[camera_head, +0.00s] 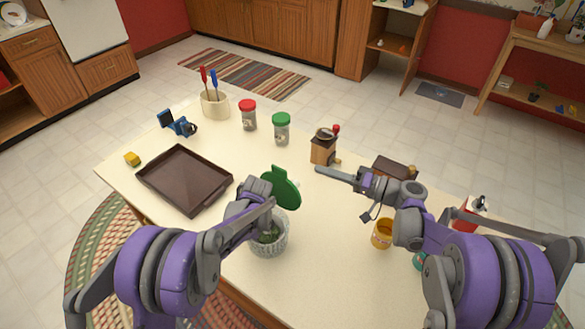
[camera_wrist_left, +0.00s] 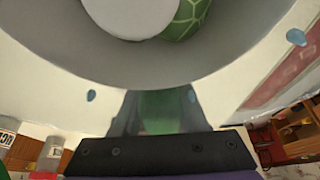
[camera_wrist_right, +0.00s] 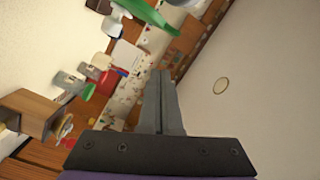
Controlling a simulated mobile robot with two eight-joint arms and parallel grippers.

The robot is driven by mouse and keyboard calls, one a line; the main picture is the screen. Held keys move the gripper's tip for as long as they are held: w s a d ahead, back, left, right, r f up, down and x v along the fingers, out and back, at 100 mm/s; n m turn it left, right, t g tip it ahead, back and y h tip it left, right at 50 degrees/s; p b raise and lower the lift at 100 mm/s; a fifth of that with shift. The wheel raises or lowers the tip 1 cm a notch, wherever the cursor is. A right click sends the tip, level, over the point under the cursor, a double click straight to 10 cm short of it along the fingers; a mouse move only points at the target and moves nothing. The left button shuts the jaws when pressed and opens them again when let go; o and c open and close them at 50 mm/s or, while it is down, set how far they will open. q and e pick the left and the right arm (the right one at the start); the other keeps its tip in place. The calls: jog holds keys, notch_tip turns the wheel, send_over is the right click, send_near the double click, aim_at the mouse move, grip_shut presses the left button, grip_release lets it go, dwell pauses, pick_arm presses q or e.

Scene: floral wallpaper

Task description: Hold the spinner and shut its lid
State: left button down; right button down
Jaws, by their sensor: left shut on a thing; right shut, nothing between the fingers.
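The spinner (camera_head: 268,243) is a clear ribbed bowl with green contents, standing near the table's front edge. Its round green lid (camera_head: 283,188) is open, tilted up at the bowl's back side. My left gripper (camera_head: 262,204) is at the bowl's rim beside the lid, shut on the spinner; the arm hides part of the rim. In the left wrist view the grey bowl wall (camera_wrist_left: 150,75) fills the top, beyond the fingers (camera_wrist_left: 158,112). My right gripper (camera_head: 320,170) is shut and empty, in the air right of the lid. Its fingers (camera_wrist_right: 160,95) are together; the lid (camera_wrist_right: 150,17) shows beyond.
A dark tray (camera_head: 185,180) lies to the left. Two jars with red (camera_head: 248,114) and green (camera_head: 281,128) tops, a grinder (camera_head: 323,147) and a utensil pot (camera_head: 215,103) stand behind. An orange cup (camera_head: 382,234) stands right. Bare tabletop lies between spinner and cup.

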jog(key=w+d+m, duration=0.1)
jog(key=d+m, duration=0.2)
jog(key=m, duration=0.1)
jog(key=g, duration=0.1)
send_over(280, 188)
jog(key=w+d, duration=0.2)
jog(key=d, duration=0.2)
jog(key=shift+s+a+f, duration=0.1)
jog(key=shift+s+a, duration=0.2)
jog(key=shift+s, duration=0.05)
